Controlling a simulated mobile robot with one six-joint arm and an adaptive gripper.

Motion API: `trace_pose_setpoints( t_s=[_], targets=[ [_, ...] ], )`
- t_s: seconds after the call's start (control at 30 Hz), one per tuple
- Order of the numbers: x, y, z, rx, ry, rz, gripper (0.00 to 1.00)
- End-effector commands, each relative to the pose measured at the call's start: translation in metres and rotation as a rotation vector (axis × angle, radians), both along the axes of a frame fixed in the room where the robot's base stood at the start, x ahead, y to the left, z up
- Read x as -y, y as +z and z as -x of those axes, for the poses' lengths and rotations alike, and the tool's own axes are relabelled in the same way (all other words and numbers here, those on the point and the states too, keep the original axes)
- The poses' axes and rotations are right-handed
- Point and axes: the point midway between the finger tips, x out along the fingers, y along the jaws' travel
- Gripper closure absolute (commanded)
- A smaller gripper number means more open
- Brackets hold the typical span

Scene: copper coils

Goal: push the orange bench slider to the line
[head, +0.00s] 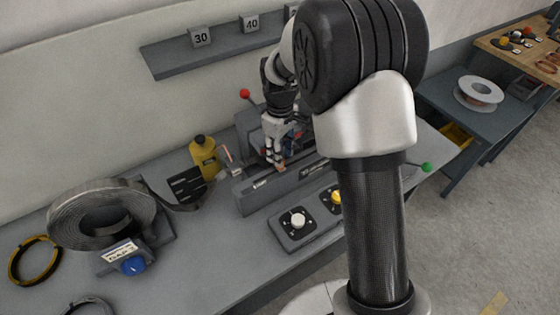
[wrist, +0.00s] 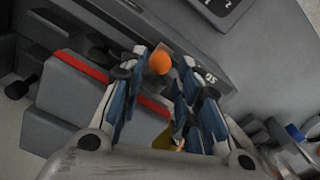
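The orange slider knob (wrist: 159,62) shows in the wrist view just at the fingertips, nearer the left finger. My gripper (wrist: 165,65) has its two blue-padded fingers apart, with a gap wider than the knob. I cannot tell whether a finger touches the knob. In the head view my gripper (head: 276,165) points down over the long grey bench rail (head: 265,186), with a small bit of orange (head: 282,168) at its tips. A scale marking reading 50 (wrist: 207,77) shows beside the right finger. I cannot make out the target line.
A control box with a white knob (head: 298,219) stands in front of the rail. A yellow bottle (head: 204,158) stands behind its left end. A grey coil (head: 100,212) and a blue button (head: 133,265) are further left. A red ball-ended lever (head: 244,93) rises behind.

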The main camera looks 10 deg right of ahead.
Motion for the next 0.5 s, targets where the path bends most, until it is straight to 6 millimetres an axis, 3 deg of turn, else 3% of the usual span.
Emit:
trace_pose_setpoints(
  t_s=[0.03, 0.2, 0.5],
  targets=[
    [0.0, -0.011, 0.001, -0.003, 0.0, 0.0, 0.69],
    [0.0, -0.029, 0.0, -0.001, 0.0, 0.0, 0.69],
    [0.0, -0.034, 0.0, 0.0, 0.0, 0.0, 0.69]
  ],
)
